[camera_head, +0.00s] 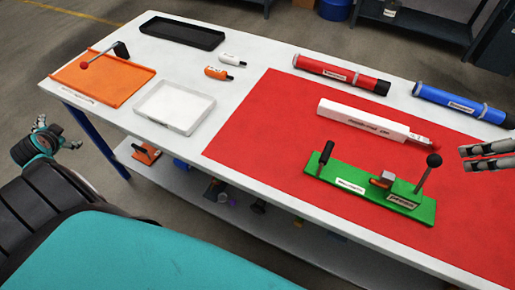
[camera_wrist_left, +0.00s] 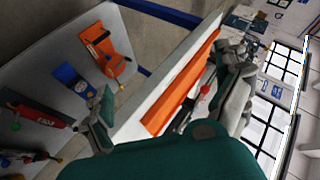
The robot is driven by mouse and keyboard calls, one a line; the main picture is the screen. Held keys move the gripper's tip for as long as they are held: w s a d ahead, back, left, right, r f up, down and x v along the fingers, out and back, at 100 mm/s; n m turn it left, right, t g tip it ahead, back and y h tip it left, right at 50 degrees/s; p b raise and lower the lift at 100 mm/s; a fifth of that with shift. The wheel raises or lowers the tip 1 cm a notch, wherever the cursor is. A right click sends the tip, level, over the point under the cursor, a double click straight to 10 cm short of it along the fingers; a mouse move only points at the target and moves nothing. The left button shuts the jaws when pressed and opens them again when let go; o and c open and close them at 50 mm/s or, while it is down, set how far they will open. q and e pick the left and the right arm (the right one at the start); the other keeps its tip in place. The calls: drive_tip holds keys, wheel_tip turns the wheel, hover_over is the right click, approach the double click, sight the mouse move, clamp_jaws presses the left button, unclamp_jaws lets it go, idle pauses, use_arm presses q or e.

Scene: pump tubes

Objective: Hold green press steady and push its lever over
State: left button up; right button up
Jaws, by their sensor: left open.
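The green press (camera_head: 370,190) lies on the red mat. It has a black upright handle at its left end and a lever (camera_head: 426,172) with a black ball knob at its right end, standing up and leaning slightly right. My right gripper (camera_head: 466,157) comes in from the right edge, its fingers pointing left, to the right of the knob and apart from it. Its fingers look close together, but whether they are shut is unclear. My left gripper (camera_head: 60,137) is open and empty beyond the table's left end, far from the press. Its spread fingers also show in the left wrist view (camera_wrist_left: 168,108).
The red mat (camera_head: 270,130) covers the table's right part. A white box (camera_head: 362,121), a red tube (camera_head: 340,74) and a blue tube (camera_head: 460,103) lie behind the press. An orange tray (camera_head: 105,78), white tray (camera_head: 174,106) and black tray (camera_head: 182,33) are at left. A lower shelf holds several items.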

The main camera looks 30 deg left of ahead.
use_arm(q)
wheel_tip(320, 180, up, 12)
drive_tip(key=f+m+t+y, duration=0.1)
drive_tip(key=m+t, duration=0.1)
drive_tip(key=w+d+r+m+t+h, duration=0.25)
drive_tip(key=w+d, duration=0.55)
drive_tip(key=w, duration=0.4)
drive_tip(key=m+g+h, duration=0.3)
drive_tip(key=m+h, duration=0.4)
drive_tip(key=h, duration=1.2)
hover_over(315, 165)
drive_tip(key=s+a, duration=0.9)
drive_tip(key=a, duration=0.4)
wheel_tip(315, 165, down, 8)
drive_tip(key=f, duration=0.1)
drive_tip(key=shift+t, duration=0.35)
drive_tip(key=x, duration=1.7)
drive_tip(key=shift+d+r, duration=0.15)
drive_tip(key=shift+s, duration=0.1)
